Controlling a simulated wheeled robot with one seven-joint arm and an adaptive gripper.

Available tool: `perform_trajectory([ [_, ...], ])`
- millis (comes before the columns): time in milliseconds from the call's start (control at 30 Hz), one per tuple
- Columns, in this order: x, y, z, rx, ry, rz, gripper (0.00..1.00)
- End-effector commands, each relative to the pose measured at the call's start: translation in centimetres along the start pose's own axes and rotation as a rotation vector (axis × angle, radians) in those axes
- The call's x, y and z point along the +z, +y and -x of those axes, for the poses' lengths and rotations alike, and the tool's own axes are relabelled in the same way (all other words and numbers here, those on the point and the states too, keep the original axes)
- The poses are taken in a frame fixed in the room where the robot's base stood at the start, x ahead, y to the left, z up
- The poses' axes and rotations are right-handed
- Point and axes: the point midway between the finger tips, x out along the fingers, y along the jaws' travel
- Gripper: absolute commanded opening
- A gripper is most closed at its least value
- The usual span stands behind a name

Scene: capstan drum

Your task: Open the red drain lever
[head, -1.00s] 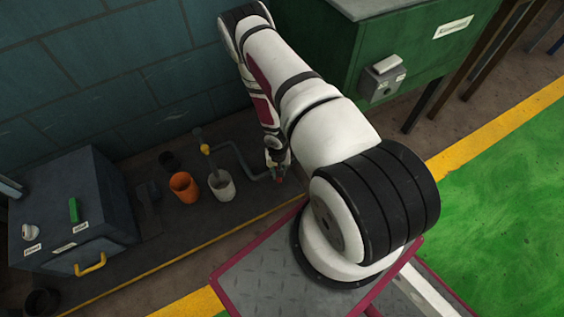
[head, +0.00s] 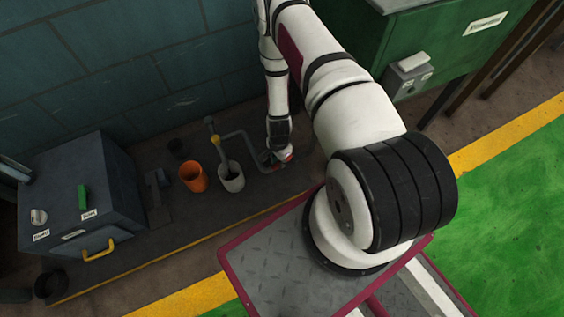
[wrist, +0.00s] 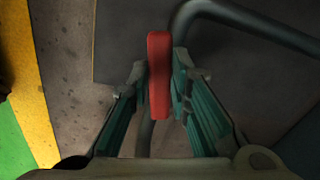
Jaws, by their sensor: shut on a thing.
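The red drain lever (wrist: 159,75) stands upright in the middle of the wrist view, between the two fingers of my gripper (wrist: 160,80). The fingers are shut on the lever, one on each side. In the head view my gripper (head: 283,159) is low by the end of the grey pipe, and only a small bit of red shows there. The grey drain pipe (head: 246,138) runs to this spot; it also shows at the top right of the wrist view (wrist: 250,18). The lever's base is mostly hidden.
A dark box (head: 75,200) with a yellow handle is further left. A green cabinet (head: 365,40) stands at the upper right. Yellow floor stripes border the area.

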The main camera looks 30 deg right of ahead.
Motion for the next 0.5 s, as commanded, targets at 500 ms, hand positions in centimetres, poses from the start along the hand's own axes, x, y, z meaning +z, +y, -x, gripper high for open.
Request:
perform_trajectory([
  [500, 0.0, -1.1, -0.1, 0.002, -0.002, -0.251, 0.00],
])
